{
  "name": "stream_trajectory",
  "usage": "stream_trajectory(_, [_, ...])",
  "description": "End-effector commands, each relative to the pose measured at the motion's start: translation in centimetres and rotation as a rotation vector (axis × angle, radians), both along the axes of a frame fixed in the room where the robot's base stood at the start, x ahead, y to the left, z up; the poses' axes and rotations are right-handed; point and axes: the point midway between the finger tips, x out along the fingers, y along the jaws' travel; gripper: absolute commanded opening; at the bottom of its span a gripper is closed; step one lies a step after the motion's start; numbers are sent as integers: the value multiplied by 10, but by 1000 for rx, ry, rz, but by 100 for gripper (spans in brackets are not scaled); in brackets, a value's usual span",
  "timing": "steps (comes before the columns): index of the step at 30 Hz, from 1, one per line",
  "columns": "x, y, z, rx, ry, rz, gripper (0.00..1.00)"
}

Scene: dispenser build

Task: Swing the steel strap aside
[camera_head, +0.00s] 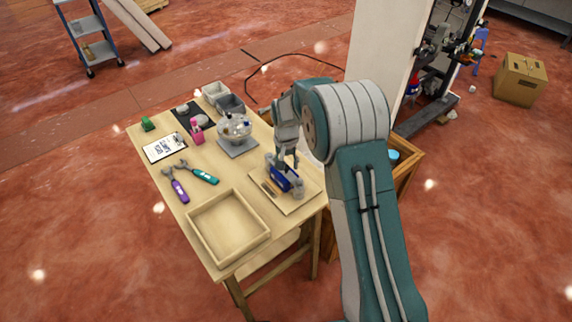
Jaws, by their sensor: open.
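My gripper (285,159) is open and points down over the right part of the wooden table. Directly under it, a small assembly with a blue block (282,181) and grey cylindrical parts (298,187) sits on a pale square board (296,204). The fingertips are close to the top of this assembly; I cannot tell if they touch it. I cannot make out the steel strap clearly; it is too small or hidden by my gripper.
An empty wooden tray (200,217) fills the front.

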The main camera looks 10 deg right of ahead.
Motion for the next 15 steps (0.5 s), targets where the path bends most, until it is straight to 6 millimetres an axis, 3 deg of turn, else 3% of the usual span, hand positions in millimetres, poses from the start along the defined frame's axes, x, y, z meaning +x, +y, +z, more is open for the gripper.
stream_trajectory(11, [0, 0, -8, 0, -1, 0, 64])
stream_trajectory(15, [0, 0, -8, 0, -1, 0, 2])
